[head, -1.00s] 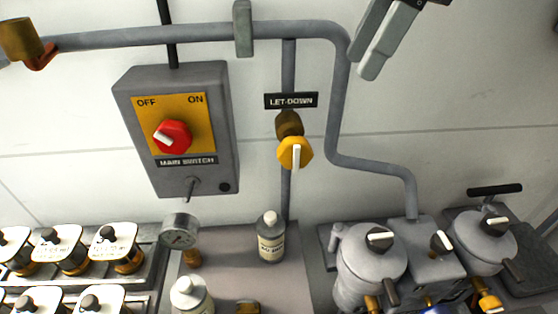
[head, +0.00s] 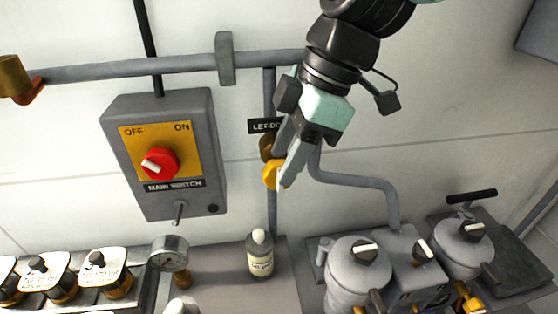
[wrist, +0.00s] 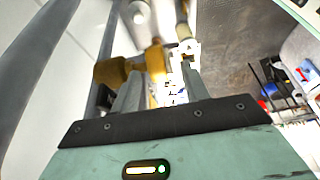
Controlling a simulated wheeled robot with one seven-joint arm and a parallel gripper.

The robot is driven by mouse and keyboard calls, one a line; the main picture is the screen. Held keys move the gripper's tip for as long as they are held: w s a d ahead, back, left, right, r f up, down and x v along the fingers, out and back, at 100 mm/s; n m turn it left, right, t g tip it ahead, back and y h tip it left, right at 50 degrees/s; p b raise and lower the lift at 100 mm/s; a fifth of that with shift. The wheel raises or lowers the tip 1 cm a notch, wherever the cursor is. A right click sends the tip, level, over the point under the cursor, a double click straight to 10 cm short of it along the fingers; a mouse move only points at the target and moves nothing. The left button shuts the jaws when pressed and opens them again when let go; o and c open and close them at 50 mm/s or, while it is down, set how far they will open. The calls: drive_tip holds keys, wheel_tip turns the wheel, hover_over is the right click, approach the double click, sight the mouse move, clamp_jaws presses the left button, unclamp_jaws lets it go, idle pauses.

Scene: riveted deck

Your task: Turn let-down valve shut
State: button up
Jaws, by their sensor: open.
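The let-down valve has a yellow knob (head: 271,174) on a brass body (head: 266,146), set on a vertical grey pipe on the wall. Its black label (head: 262,125) is partly covered by my gripper. My gripper (head: 282,172) is at the knob, fingers pointing down and left, and it hides the knob's right part and its white pointer. In the wrist view the yellow knob (wrist: 156,60) and brass body (wrist: 110,72) show just beyond the fingers (wrist: 160,92). The fingers are apart; whether they touch the knob I cannot tell.
A grey main switch box (head: 164,109) with a red knob (head: 160,163) is on the wall to the left. A bottle (head: 260,256) and a gauge (head: 169,253) stand below. Grey pots (head: 358,275) stand at lower right. A bent pipe (head: 355,182) runs right of the valve.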

sight(283, 162)
drive_tip(key=shift+x, duration=1.5)
drive_tip(key=shift+c, duration=0.3)
drive_tip(key=c, duration=0.9)
